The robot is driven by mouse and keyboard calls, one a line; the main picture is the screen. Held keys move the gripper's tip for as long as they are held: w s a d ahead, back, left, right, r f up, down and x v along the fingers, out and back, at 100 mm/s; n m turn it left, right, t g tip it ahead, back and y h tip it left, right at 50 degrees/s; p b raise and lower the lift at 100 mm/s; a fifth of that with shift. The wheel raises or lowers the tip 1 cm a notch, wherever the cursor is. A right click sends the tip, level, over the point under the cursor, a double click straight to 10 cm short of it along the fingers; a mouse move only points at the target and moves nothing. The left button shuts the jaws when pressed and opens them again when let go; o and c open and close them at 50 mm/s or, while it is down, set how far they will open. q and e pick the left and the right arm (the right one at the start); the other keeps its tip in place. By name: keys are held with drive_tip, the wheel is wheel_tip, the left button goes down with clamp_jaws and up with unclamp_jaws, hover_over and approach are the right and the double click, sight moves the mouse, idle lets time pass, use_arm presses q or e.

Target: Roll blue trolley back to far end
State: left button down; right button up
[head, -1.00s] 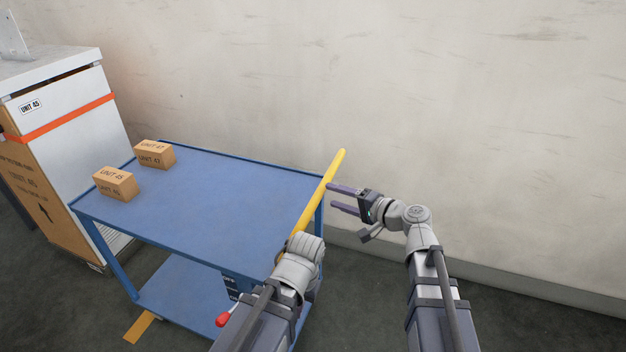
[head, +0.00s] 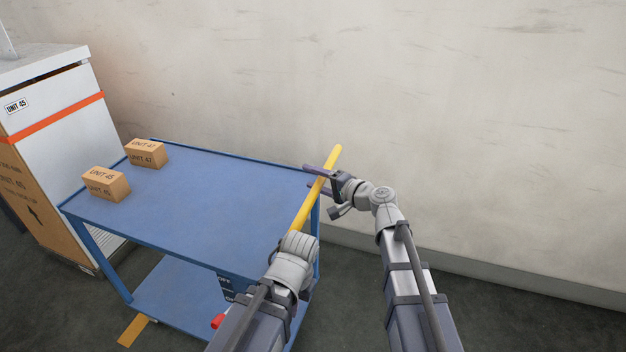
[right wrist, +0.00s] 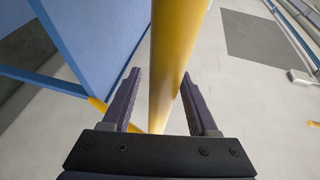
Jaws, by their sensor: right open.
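The blue trolley (head: 215,200) stands left of centre in the head view, with a flat top, a lower shelf (head: 175,290) and a yellow push handle (head: 309,204) along its near right end. My right gripper (head: 312,176) is open at the far part of the handle. In the right wrist view the handle (right wrist: 172,60) runs between the two spread fingers (right wrist: 162,97), which do not visibly press on it. My left arm reaches the near part of the handle; its fingers are hidden behind its own wrist, so its hold cannot be seen.
Two small cartons, one labelled unit 47 (head: 146,153) and one unit 45 (head: 105,184), sit on the trolley's far left end. A wall (head: 430,120) runs behind. Floor at lower right looks clear.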

clamp_jaws()
idle(0.6)
idle(0.9)
